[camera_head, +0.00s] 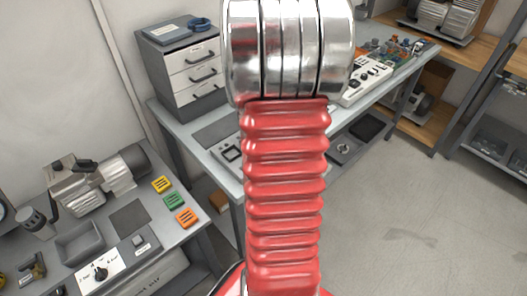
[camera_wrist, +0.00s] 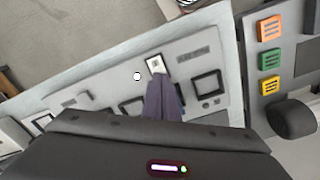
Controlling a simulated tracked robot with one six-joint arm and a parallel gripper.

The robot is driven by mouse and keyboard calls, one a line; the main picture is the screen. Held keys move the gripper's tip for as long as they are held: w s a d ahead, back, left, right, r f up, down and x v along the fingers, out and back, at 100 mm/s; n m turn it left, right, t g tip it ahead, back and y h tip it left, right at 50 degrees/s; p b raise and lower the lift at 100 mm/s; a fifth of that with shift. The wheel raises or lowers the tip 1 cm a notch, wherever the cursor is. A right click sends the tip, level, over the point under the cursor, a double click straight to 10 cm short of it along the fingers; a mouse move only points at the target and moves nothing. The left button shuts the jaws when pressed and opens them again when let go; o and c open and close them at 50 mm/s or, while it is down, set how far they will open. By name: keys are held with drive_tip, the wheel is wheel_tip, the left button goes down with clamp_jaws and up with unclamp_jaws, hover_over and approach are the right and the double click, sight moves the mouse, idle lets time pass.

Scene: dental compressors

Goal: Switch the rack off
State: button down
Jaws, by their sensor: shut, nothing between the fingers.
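My gripper (camera_wrist: 158,82) is shut and empty in the wrist view. Its dark tips point at a small white rocker-like switch (camera_wrist: 156,64) on a pale grey panel (camera_wrist: 205,72). The tips look very close to the switch's near edge; I cannot tell whether they touch. The panel also bears dark-framed square parts (camera_wrist: 207,86) and small label plates. In the head view part of a panel with a dark-framed square (camera_head: 231,151) shows on the middle bench, left of my arm. My arm hides the gripper there. No label naming the rack is readable.
Orange (camera_wrist: 269,28), green (camera_wrist: 269,58) and yellow (camera_wrist: 270,86) blocks lie right of the panel. A drawer cabinet (camera_head: 182,62) stands on the middle bench (camera_head: 173,122). A compressor (camera_head: 98,178) stands on the left bench. Open floor (camera_head: 410,200) lies at right.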

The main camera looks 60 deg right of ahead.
drive_tip(key=shift+f, duration=0.7)
idle(0.7)
wheel_tip(320, 180, up, 7)
idle(1.2)
idle(0.6)
drive_tip(key=shift+s+a+f, duration=0.3)
drive_tip(key=shift+a, duration=0.35)
drive_tip(key=shift+s+a+f, duration=0.25)
drive_tip(key=shift+a, duration=0.35)
drive_tip(key=a+r+n+t, duration=0.2)
drive_tip(key=a+r+n, duration=0.2)
drive_tip(key=a, duration=1.3)
drive_tip(key=s+a+r+n+t, duration=0.1)
drive_tip(key=a+r+n+t, duration=0.2)
drive_tip(key=a, duration=1.3)
wheel_tip(320, 180, up, 3)
drive_tip(key=shift+a+r+n+t, duration=0.2)
drive_tip(key=shift+a+n+t, duration=0.15)
drive_tip(key=shift+n, duration=0.45)
